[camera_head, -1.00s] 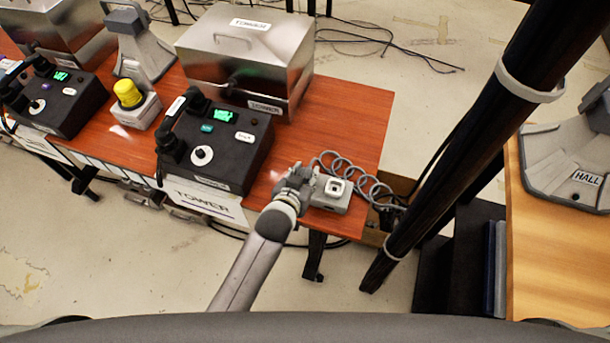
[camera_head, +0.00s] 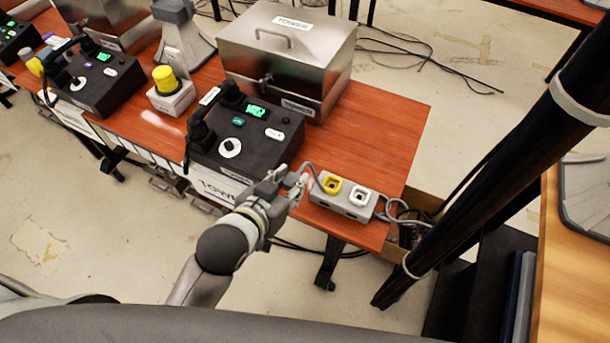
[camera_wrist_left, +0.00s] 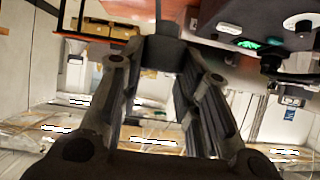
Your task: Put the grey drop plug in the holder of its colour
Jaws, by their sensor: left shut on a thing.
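My left gripper (camera_head: 287,182) is shut on the grey drop plug, at the front edge of the red-brown table (camera_head: 405,125). The plug shows as a dark grey block (camera_wrist_left: 160,48) between the fingertips in the left wrist view; in the head view the fingers mostly hide it. A grey cord (camera_head: 313,172) runs from the gripper toward the grey holder box (camera_head: 345,205), just right of the gripper. The box has a yellow-rimmed socket (camera_head: 332,185) and a white-rimmed socket (camera_head: 359,197); both look empty. I see no grey-rimmed socket. My right gripper is not in view.
A black phone unit (camera_head: 250,150) stands left of the box, with a metal TOWER case (camera_head: 325,70) behind it. A yellow-capped button box (camera_head: 170,95) is farther left. A black pole (camera_head: 490,165) rises at the right. The table's right end is clear.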

